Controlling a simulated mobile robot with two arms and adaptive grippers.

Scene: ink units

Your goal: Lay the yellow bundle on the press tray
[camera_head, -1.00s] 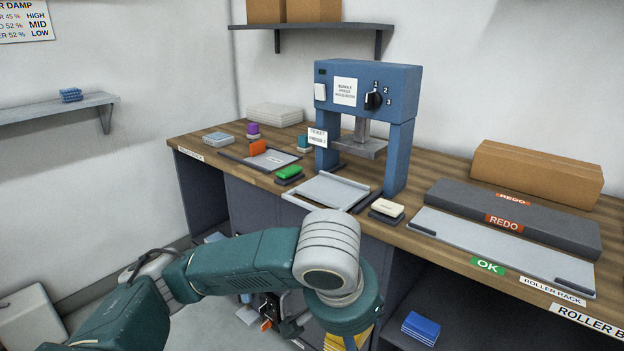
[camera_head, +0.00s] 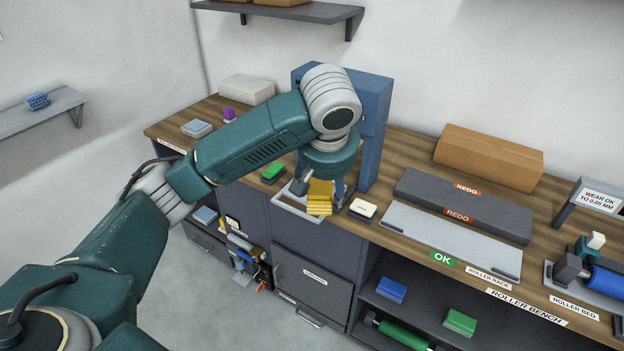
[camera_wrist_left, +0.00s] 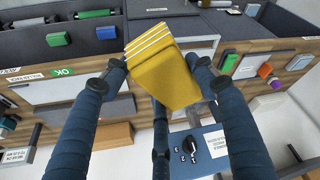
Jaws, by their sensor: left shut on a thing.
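The yellow bundle (camera_head: 320,198) is a stack of yellow slabs with pale edges. My left gripper (camera_head: 313,188) is shut on it, over the front of the blue press. In the left wrist view the bundle (camera_wrist_left: 168,72) sits tilted between the two fingers of the left gripper (camera_wrist_left: 163,78). The light grey press tray (camera_head: 292,209) is at the bench's front edge, partly hidden behind and under the bundle. I cannot tell whether the bundle touches it. The blue press (camera_head: 372,130) stands behind, partly hidden by my left arm. My right gripper is not in view.
A green block (camera_head: 273,171) on a dark pad lies left of the tray, and a cream block (camera_head: 362,208) lies right of it. A grey roller rack (camera_head: 445,236) with an OK label is further right. The press (camera_wrist_left: 195,150) is close to the fingers.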

